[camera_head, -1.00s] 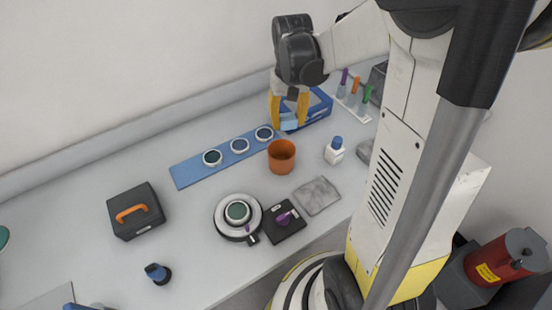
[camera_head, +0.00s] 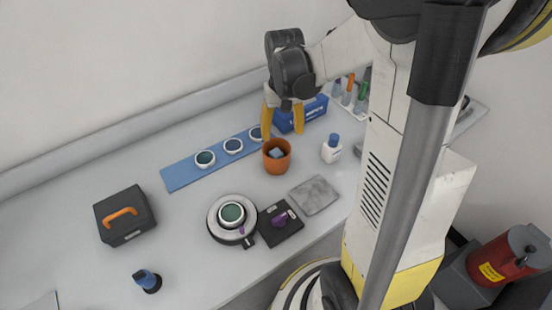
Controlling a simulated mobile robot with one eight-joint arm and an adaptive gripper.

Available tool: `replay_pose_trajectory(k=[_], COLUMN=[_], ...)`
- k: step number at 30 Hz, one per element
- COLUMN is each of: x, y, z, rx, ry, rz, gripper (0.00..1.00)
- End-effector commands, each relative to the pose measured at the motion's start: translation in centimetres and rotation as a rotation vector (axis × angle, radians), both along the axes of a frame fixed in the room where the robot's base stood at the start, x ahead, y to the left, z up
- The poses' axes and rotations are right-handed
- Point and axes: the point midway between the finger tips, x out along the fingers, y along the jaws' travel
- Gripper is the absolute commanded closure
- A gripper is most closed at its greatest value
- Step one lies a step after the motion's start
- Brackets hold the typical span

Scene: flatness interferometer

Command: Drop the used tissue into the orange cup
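The orange cup (camera_head: 276,167) stands upright on the bench, in front of the blue strip. The light blue tissue (camera_head: 277,153) shows inside the cup's mouth. My gripper (camera_head: 283,134) points down just above and behind the cup. Its two yellow fingers are spread apart with nothing between them. The left fingertip is close to the cup's rim; I cannot tell whether it touches.
A blue box (camera_head: 312,112) stands behind my gripper. A blue strip (camera_head: 183,175) with several round pieces lies to the left. A white bottle (camera_head: 331,150) stands right of the cup. A grey pad (camera_head: 315,195) and a round instrument (camera_head: 232,219) lie in front.

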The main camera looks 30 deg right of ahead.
Motion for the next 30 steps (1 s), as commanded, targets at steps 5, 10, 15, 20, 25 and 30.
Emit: replay_pose_trajectory(k=[5,10,15,20,25,30], x=[0.0,-0.1,0.0,0.0,0.0,0.0], y=[0.0,0.0,0.0,0.0,0.0,0.0], z=[0.3,2.6,6.5,9.7,11.6,12.1], rx=[0.000,0.000,0.000,0.000,0.000,0.000], ry=[0.000,0.000,0.000,0.000,0.000,0.000], rz=[0.000,0.000,0.000,0.000,0.000,0.000], gripper=[0.34,0.34,0.34,0.34,0.34,0.34])
